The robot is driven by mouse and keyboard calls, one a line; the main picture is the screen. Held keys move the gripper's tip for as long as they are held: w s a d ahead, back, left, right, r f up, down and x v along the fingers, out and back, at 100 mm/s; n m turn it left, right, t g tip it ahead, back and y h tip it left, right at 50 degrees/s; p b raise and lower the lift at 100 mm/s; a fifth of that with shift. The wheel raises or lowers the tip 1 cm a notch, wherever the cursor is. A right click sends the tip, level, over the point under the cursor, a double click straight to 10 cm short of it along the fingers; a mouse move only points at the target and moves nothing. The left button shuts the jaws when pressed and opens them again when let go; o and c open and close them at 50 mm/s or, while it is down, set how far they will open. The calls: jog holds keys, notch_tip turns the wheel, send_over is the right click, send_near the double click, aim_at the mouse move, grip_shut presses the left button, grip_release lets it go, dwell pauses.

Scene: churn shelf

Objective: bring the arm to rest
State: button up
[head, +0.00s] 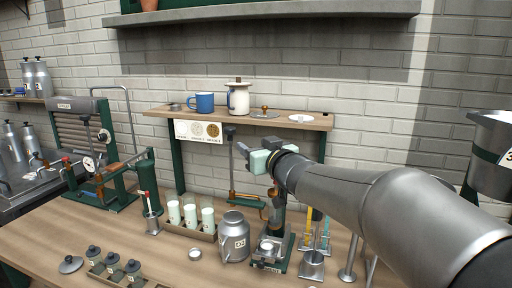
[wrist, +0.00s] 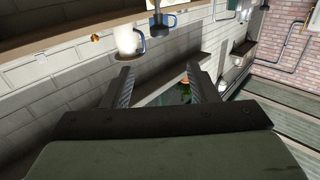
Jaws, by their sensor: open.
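My gripper (head: 246,154) is at the end of my arm, which reaches in from the right in the head view. It hangs above the bench, in front of the wall below the small wooden shelf. In the wrist view its two dark fingers (wrist: 163,84) stand wide apart. No object shows held between them; the wall and something green and red lie beyond.
The wooden shelf (head: 323,124) carries a blue mug (head: 202,103) and a white jug (head: 238,98). Below stand a grey churn (head: 233,238), several white-filled glasses (head: 190,215) and a small stand (head: 270,250). A metal bucket (head: 490,150) is at the right. The bench front (head: 150,258) has bare wood.

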jog(key=s+d+f+m+g+h, duration=0.2)
jog(key=s+d+f+g+h, duration=0.25)
jog(key=s+d+f, duration=0.4)
jog(key=s+d+f+m+g+h, duration=0.3)
jog(key=s+d+f+h, duration=0.2)
jog(key=f, duration=0.6)
jog(key=s+f+g, duration=0.4)
jog(key=s+f, duration=0.1)
jog(key=s, duration=0.6)
jog(key=s+f+g+y, duration=0.1)
jog(key=s+f+g, duration=0.3)
jog(key=s, duration=0.7)
jog(key=shift+d+f, duration=0.2)
jog(key=shift+f, duration=0.3)
jog(key=shift+w+d, duration=0.1)
